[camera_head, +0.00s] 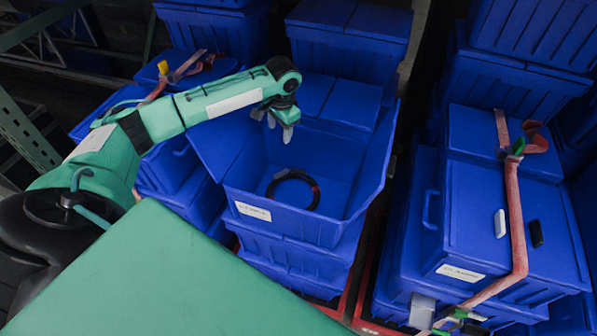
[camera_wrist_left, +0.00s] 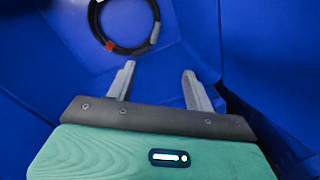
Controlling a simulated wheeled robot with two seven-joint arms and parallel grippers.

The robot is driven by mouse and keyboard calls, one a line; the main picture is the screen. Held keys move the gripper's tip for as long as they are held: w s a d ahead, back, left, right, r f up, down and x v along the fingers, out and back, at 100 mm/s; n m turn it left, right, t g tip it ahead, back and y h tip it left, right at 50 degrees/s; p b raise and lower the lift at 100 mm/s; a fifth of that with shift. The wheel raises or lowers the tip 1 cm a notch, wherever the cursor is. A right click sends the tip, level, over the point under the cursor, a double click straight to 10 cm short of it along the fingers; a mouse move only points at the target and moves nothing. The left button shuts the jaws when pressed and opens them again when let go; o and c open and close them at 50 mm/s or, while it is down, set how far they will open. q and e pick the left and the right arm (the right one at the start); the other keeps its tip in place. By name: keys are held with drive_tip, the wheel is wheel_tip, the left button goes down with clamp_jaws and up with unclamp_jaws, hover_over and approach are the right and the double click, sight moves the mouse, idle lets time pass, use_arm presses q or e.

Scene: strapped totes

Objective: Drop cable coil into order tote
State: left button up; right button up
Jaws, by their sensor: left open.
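The cable coil (camera_head: 293,190) is a black ring with a red band. It lies on the floor of an open blue tote (camera_head: 285,222) with a white label on its front wall. The coil also shows at the top of the left wrist view (camera_wrist_left: 124,47), beyond the fingertips and apart from them. My left gripper (camera_head: 278,130) is above the back left part of this tote. In the left wrist view its two grey fingers (camera_wrist_left: 158,72) are spread apart with nothing between them. My right gripper is in neither view.
The open tote sits on other stacked blue totes, with its lid flaps folded out. Closed totes (camera_head: 347,40) stand behind it. To the right, a closed tote (camera_head: 470,225) carries a red strap (camera_head: 513,200), a white item and a black item. A green surface (camera_head: 170,275) fills the lower left.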

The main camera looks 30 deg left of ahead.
use_arm(q)
wheel_tip(320, 180, up, 10)
drive_tip(key=d+b, duration=0.1)
drive_tip(key=b, duration=0.1)
drive_tip(key=shift+s+d+r+b, duration=0.15)
drive_tip(key=shift+s+d+b, duration=0.1)
drive_tip(key=shift+b, duration=0.05)
